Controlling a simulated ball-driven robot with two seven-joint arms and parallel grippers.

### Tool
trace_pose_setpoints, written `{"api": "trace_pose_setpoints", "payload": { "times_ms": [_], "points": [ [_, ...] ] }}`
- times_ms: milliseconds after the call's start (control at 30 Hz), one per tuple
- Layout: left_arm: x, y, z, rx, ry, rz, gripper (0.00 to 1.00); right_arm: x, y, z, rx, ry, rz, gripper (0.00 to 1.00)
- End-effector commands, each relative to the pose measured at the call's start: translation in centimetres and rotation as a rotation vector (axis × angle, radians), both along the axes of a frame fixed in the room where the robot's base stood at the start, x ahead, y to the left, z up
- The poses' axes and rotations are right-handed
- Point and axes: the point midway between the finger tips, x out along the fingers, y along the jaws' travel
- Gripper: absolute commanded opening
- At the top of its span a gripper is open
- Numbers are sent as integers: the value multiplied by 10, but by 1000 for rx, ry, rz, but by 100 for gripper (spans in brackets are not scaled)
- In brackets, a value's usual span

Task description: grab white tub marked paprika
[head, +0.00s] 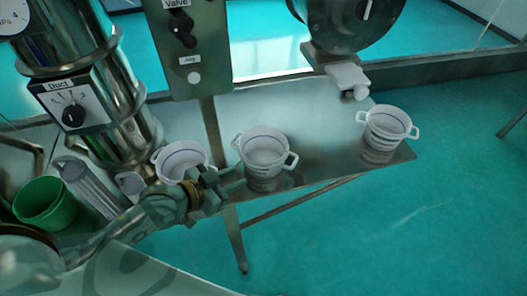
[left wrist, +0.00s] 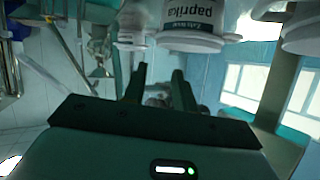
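A white tub with a dark "paprika" label (left wrist: 192,22) shows at the top of the left wrist view, partly cut off. In the head view three white two-handled tubs stand on the metal table: a left one (head: 178,158), a middle one (head: 264,156) and a right one (head: 388,128). Their labels cannot be read there. My left gripper (head: 232,180) is beside the middle tub, on its left, and in front of the left tub. In the left wrist view its fingers (left wrist: 157,85) are apart with nothing held between them. My right gripper is not in view.
The metal table (head: 325,125) has bare room between the middle and right tubs. A green cup (head: 45,203) and a steel column (head: 85,75) are at the left. A control box (head: 190,45) on a post stands behind the tubs. A round machine (head: 350,20) is at the back.

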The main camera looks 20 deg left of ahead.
Motion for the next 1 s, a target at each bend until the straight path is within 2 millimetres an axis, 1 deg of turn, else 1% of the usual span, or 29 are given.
{"api": "trace_pose_setpoints", "payload": {
  "times_ms": [67,133,400,500,733,900,1000],
  "points": [
    [8,-1,3,-29,-11,2,28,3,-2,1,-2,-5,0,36],
    [19,-6,-1,-39,-14,5,28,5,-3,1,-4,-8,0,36],
    [72,-36,-26,-37,-13,5,28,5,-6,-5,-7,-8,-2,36],
    [84,-43,-33,-36,-12,4,28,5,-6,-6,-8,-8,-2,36],
    [101,-53,-40,-34,-11,3,28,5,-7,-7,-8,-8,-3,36],
    [124,-67,-50,-34,-10,3,28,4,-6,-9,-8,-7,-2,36],
    [132,-72,-54,-33,-11,3,28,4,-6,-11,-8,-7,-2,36]
  ]
}}
